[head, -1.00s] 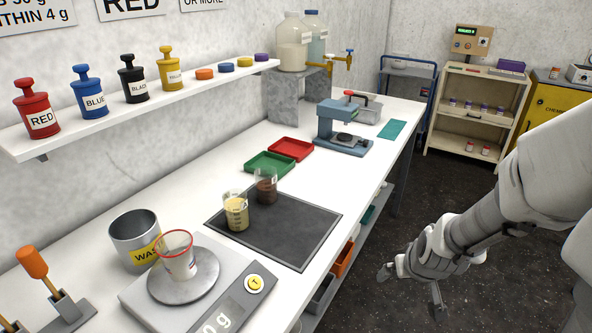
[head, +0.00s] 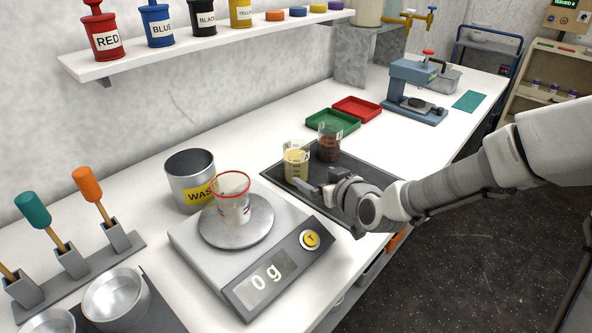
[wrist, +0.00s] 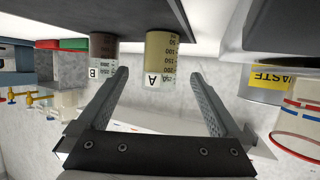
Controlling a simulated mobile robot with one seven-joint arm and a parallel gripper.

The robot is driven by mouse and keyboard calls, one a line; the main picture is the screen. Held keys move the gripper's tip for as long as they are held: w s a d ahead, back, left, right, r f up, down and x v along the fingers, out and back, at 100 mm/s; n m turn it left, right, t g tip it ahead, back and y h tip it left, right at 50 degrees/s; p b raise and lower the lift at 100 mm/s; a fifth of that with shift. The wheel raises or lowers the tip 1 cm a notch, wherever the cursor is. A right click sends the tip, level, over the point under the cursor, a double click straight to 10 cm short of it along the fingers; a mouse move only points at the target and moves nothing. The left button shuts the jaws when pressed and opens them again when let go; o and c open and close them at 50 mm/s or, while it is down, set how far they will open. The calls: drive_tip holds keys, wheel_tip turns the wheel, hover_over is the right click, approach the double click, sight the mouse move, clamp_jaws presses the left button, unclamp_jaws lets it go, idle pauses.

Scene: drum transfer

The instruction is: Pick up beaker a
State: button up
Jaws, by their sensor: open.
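Beaker a (head: 296,164) is a clear graduated beaker with pale yellow contents, standing on the dark mat (head: 272,176). In the wrist view, which is upside down, beaker a (wrist: 161,62) shows its letter A and lies ahead of and between the open fingers. My gripper (head: 312,190) is low over the mat, just to the near side of beaker a. It also shows in the wrist view (wrist: 157,82), open and empty. A similar beaker marked B (wrist: 103,60) with brown contents stands beside beaker a; it is behind it in the head view (head: 329,142).
A scale (head: 196,248) reading 0 g bears a red-rimmed beaker (head: 232,205) near the mat. The WASTE can (head: 188,172) stands behind the scale. Green (head: 324,122) and red (head: 372,109) trays lie beyond the beakers. The white bench right of the trays has free room.

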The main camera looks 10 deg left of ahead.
sight(303, 170)
drive_tip(key=b+x, duration=0.1)
drive_tip(key=x, duration=0.5)
drive_tip(key=shift+w, duration=0.1)
drive_tip(key=shift+a+r+b+x, duration=0.1)
drive_tip(key=shift+r+b+x, duration=0.1)
drive_tip(key=shift+x, duration=1.15)
drive_tip(key=shift+a+r+b+x, duration=0.1)
drive_tip(key=shift+b+x, duration=0.05)
drive_tip(key=shift+x, duration=1.2)
drive_tip(key=shift+c, duration=0.2)
drive_tip(key=c, duration=1.4)
